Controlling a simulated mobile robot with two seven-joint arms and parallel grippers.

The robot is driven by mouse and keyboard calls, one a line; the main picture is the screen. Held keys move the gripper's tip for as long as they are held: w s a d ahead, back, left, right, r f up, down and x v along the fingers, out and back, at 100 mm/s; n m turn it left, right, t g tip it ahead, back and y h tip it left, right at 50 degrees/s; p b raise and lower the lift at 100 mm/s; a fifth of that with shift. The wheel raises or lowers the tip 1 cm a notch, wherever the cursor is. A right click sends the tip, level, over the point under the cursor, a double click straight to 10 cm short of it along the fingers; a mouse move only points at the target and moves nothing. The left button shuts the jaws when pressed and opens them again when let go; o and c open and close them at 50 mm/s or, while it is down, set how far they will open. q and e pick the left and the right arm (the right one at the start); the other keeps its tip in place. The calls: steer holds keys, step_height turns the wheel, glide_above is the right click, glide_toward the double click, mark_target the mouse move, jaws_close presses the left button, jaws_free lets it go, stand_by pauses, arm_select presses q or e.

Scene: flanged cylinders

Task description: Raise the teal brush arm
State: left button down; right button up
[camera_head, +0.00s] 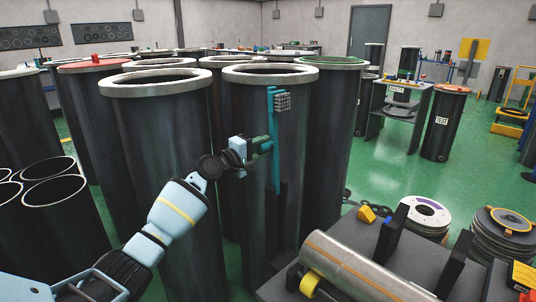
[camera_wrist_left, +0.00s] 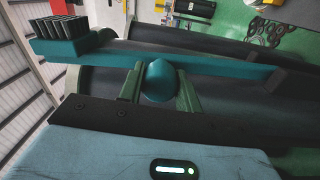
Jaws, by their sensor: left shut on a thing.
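The teal brush arm (camera_head: 272,150) is a long upright bar in front of a dark flanged cylinder (camera_head: 236,120). A grey bristle block (camera_head: 282,102) sits at its top end, a little below the cylinder's pale flange. My left gripper (camera_head: 264,146) is shut on a knob at the bar's side. In the left wrist view the green fingers (camera_wrist_left: 162,88) close around the rounded teal knob (camera_wrist_left: 159,80). There the bar (camera_wrist_left: 225,65) runs across the picture and the dark bristles (camera_wrist_left: 62,27) are at upper left. My right gripper is not in view.
Several dark flanged cylinders stand close around; one has a green rim (camera_head: 333,62). At lower right a metal roller (camera_head: 350,262) lies on a bench near black upright brackets (camera_head: 393,232). Stacked discs (camera_head: 427,212) stand behind. Green floor is open at centre right.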

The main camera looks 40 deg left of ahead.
arm_select(q)
steer(key=shift+a+r+n, duration=0.2)
steer(key=shift+a+n, duration=0.1)
steer(key=shift+a, duration=0.15)
steer(key=c, duration=1.3)
jaws_free()
steer(key=shift+c, duration=0.2)
steer(key=o, duration=0.3)
steer(key=shift+a+f, duration=0.1)
steer(key=shift+o, duration=0.2)
steer(key=shift+f, duration=0.1)
steer(key=shift+s, duration=0.5)
steer(key=s, duration=0.5)
steer(key=shift+s+a+f, duration=0.1)
steer(key=shift+s+a, duration=0.1)
steer(key=shift+s, duration=0.7)
